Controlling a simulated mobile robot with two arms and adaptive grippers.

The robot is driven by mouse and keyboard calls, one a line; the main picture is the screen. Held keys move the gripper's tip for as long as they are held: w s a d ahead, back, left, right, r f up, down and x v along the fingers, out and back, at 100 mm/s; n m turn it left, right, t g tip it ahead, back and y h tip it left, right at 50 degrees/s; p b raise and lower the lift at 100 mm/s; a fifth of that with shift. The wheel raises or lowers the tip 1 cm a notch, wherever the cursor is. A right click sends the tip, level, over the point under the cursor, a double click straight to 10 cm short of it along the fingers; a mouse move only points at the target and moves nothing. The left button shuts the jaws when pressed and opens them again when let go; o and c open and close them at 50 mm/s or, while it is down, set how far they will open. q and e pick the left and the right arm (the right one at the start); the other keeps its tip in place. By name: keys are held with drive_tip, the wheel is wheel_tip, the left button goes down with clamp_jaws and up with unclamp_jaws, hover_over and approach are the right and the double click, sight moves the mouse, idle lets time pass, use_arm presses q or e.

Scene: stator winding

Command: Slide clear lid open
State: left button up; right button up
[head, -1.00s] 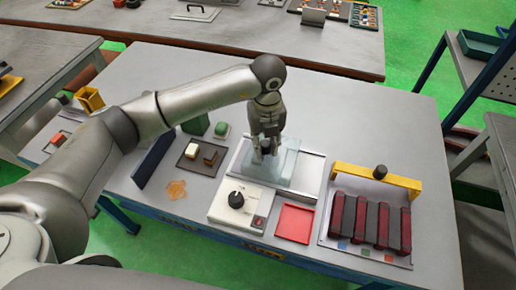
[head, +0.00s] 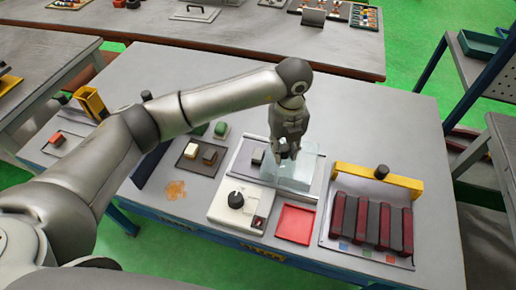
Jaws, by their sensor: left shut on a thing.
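The clear lid (head: 306,171) is a pale see-through panel over the right part of a grey framed tray (head: 242,161) in the middle of the table. My left gripper (head: 284,157) points down at the lid's left part and is shut on its handle, which the fingers mostly hide. The tray's left part is uncovered, and a small grey block (head: 258,156) shows there. My right gripper is not in view.
In front stand a white box with a black knob (head: 236,200) and a red tray (head: 295,222). To the right, a yellow bar (head: 376,180) stands behind dark red and grey bars (head: 370,224). Left is a dark tray with small blocks (head: 187,163).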

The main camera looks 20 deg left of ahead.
use_arm(q)
drive_tip(key=shift+d+b, duration=0.35)
drive_tip(key=shift+d, duration=1.4)
drive_tip(key=o, duration=0.8)
drive_tip(key=shift+r, duration=0.1)
drive_tip(key=shift+r, duration=0.25)
drive_tip(key=shift+r+p, duration=1.6)
drive_tip(key=shift+r, duration=1.1)
drive_tip(key=shift+s+f, duration=0.15)
